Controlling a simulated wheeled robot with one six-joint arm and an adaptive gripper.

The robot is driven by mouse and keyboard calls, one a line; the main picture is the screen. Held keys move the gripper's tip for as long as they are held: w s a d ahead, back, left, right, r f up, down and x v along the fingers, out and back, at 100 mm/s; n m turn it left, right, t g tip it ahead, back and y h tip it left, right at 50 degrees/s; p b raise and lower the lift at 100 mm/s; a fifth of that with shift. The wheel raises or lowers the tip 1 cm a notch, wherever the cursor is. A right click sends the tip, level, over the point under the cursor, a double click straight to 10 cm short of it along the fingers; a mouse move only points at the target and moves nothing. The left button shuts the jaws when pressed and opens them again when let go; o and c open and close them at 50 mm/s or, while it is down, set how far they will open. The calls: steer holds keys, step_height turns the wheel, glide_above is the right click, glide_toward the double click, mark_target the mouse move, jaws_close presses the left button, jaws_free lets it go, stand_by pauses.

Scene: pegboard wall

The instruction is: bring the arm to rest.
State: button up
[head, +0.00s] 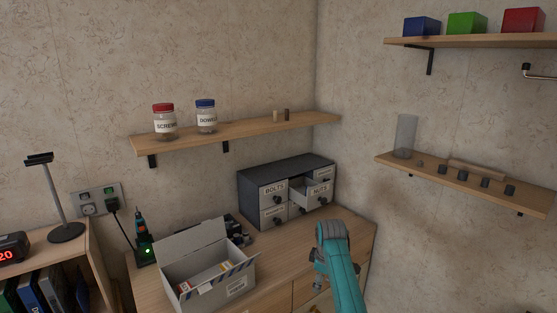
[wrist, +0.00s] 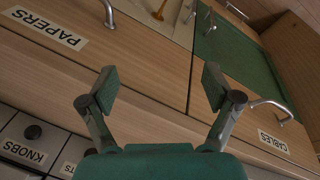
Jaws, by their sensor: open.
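My gripper (wrist: 158,88) is open in the wrist view, its two dark pads wide apart with nothing between them. My teal arm shows in the head view in front of the desk's right part, bent downward. The gripper is mostly hidden behind the arm there. In the wrist view the gripper faces wooden drawer fronts, which appear upside down. One drawer front carries the label PAPERS (wrist: 47,33) and another the label CABLES (wrist: 273,143). The pads appear apart from these fronts.
The dark small-parts cabinet (head: 285,168) stands on the desk, its NUTS drawer (head: 317,192) pulled out. An open cardboard box (head: 209,293) stands left of my arm. Jars (head: 164,122) stand on the left shelf. A right shelf (head: 450,181) holds a glass cylinder (head: 405,137).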

steer(key=s+d+f+m+t, duration=0.1)
steer(key=s+f+m, duration=0.1)
steer(key=s+f, duration=0.65)
steer(key=s+d+f+m+t, duration=0.15)
steer(key=s+f, duration=0.35)
steer(key=f, duration=0.7)
steer(key=s+f+m+t, duration=0.2)
steer(key=s+f, duration=0.1)
steer(key=s, duration=0.8)
steer(key=s+f+m+t, duration=0.1)
steer(key=s+f+t, duration=0.15)
steer(key=s, duration=0.85)
steer(key=s+d+r+m+t, duration=0.15)
steer(key=s+r, duration=0.25)
steer(key=s, duration=0.6)
steer(key=s+r+m+t, duration=0.15)
steer(key=s+r, duration=0.25)
steer(key=s, duration=0.5)
steer(key=s+r+m+t, duration=0.1)
steer(key=s+r, duration=0.6)
steer(key=r, duration=0.3)
steer(key=s+r+m+t, duration=0.1)
steer(key=s+r+m, duration=0.1)
steer(key=s+r, duration=0.5)
step_height(320, 180, up, 4)
steer(key=shift+d, duration=0.25)
